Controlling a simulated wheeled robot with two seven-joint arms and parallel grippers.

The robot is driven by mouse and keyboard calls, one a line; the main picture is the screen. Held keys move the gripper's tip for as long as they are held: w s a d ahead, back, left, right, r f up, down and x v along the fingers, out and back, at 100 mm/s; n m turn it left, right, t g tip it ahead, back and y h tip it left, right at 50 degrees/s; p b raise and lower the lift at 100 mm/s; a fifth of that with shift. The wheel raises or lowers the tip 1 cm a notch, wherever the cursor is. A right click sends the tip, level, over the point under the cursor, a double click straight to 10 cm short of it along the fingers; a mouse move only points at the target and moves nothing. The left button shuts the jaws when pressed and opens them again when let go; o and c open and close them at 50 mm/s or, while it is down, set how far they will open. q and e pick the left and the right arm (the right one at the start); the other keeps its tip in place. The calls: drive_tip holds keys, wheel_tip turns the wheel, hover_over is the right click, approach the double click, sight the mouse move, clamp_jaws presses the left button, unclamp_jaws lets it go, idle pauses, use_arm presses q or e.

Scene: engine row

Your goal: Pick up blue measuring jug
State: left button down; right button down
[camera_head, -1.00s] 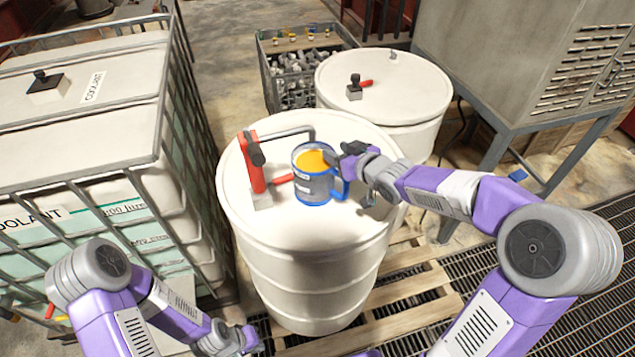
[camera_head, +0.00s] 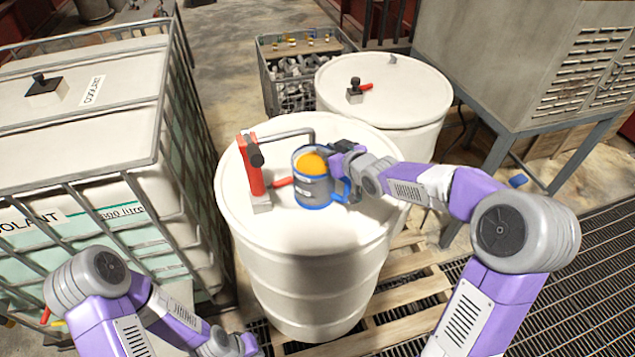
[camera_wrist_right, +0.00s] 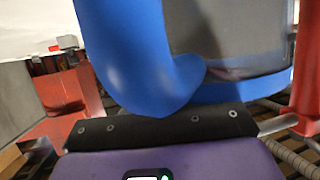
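The blue measuring jug (camera_head: 313,188) stands upright on the lid of the near white drum (camera_head: 290,235). It is see-through with blue trim, and orange content shows in its mouth. Its blue handle faces right and fills much of the right wrist view (camera_wrist_right: 135,60). My right gripper (camera_head: 338,172) is at the handle side of the jug, very close to or touching the handle. Its fingers are partly hidden, so I cannot tell whether they are closed on it. My left gripper (camera_head: 243,346) is low at the bottom edge, away from the jug, its fingers unclear.
A red-handled pump (camera_head: 253,168) with a grey spout stands left of the jug on the lid. A second drum (camera_head: 405,95) stands behind, with a metal crate (camera_head: 285,92) beside it. A caged coolant tank (camera_head: 75,150) stands at left. A wooden pallet (camera_head: 400,325) lies below.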

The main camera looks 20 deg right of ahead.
drive_tip(key=shift+s+f, duration=0.15)
drive_tip(key=shift+f, duration=0.25)
idle(0.8)
drive_tip(key=shift+r, duration=0.2)
drive_tip(key=shift+r, duration=0.15)
